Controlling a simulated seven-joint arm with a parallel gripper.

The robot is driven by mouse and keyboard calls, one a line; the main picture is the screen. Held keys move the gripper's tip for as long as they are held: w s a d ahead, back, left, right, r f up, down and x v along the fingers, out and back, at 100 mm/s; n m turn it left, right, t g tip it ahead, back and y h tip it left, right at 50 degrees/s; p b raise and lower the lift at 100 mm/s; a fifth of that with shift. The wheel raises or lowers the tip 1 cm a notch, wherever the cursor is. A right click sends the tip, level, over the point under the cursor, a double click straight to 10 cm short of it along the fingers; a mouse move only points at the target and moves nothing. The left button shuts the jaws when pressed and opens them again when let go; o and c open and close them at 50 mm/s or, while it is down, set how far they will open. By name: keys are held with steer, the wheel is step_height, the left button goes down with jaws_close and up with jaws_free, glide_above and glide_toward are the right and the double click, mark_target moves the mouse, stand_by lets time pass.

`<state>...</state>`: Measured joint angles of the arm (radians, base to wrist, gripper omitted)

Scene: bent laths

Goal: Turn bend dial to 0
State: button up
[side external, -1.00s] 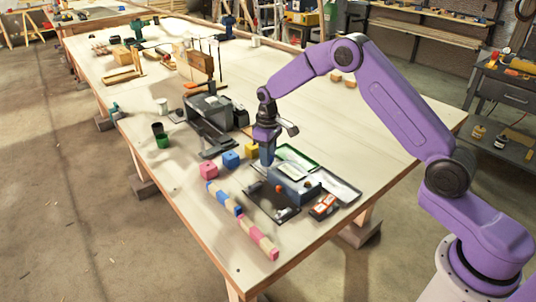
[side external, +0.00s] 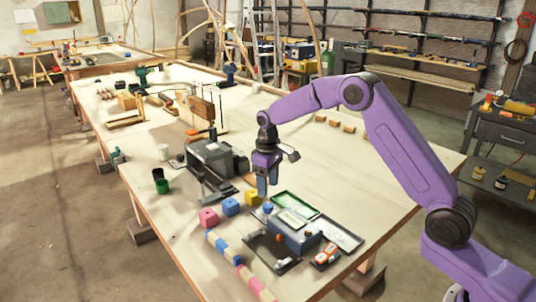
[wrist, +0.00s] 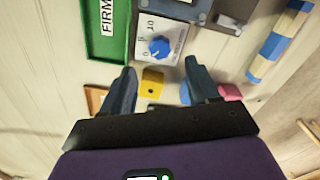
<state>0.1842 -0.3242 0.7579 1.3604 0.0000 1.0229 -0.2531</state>
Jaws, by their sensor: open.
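The blue dial (wrist: 159,47) sits on a pale plate with a printed scale (wrist: 172,32) in the wrist view. Some numerals show to its upper left, but I cannot read the dial's setting. The dial lies just beyond the fingertips.
A green tray (wrist: 93,48) labelled FIRM lies beside the dial plate. Yellow (side external: 253,197), blue (side external: 231,206) and pink (side external: 208,217) blocks stand close by. A striped lath (side external: 223,247) lies nearer the table edge. A grey machine (side external: 212,160) stands behind.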

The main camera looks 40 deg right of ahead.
step_height(320, 180, up, 11)
steer(key=shift+f, duration=0.2)
stand_by(0.3)
